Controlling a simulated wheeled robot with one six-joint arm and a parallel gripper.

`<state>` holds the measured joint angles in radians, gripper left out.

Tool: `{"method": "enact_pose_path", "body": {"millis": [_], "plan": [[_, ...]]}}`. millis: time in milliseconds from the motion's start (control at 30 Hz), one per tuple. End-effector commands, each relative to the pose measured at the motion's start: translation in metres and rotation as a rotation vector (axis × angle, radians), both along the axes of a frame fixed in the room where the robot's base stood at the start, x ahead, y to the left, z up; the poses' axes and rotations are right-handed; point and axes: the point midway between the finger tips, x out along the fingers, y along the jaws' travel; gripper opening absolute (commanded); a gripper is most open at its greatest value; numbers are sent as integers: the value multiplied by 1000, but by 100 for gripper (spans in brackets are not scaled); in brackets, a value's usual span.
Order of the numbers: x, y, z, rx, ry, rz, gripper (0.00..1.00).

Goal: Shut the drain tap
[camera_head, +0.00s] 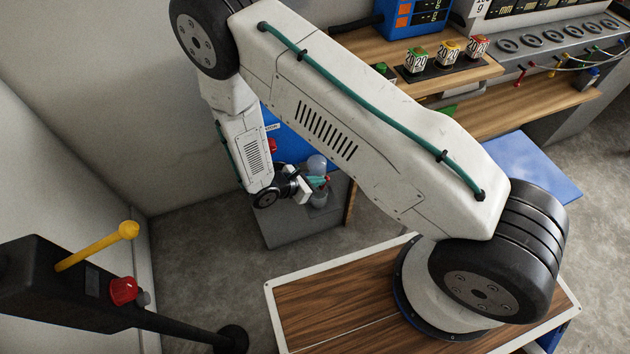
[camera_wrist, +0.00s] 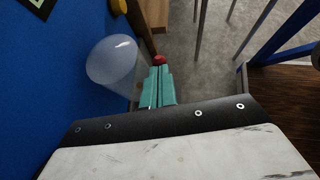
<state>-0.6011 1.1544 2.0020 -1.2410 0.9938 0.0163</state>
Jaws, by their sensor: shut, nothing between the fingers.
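My gripper (camera_head: 317,182) is low in front of the blue unit, beside a pale translucent vessel (camera_head: 317,164). In the wrist view its teal fingers (camera_wrist: 157,88) are together with nothing visible between them. A small red knob (camera_wrist: 159,60) shows just past the fingertips; it may be the drain tap's handle, and I cannot tell whether the fingers touch it. The vessel (camera_wrist: 112,62) hangs left of the fingers in the wrist view. The tap's body is not clearly visible, and the fingers cover the area under the knob.
The blue unit's wall (camera_wrist: 45,80) stands close on the left in the wrist view. A grey box (camera_head: 290,228) is below my gripper. Wooden benches with instruments (camera_head: 440,50) stand at the upper right.

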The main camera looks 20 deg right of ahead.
Motion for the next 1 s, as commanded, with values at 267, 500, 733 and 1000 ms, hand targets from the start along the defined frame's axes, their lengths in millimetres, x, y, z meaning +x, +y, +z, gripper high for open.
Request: {"method": "enact_pose_path", "body": {"millis": [267, 500, 733, 1000], "plan": [[1, -9, 2, 0, -1, 0, 0], [1, -8, 3, 0, -1, 0, 0], [-3, 13, 16, 2, -3, -8, 0], [-16, 59, 54, 3, -4, -11, 0]]}}
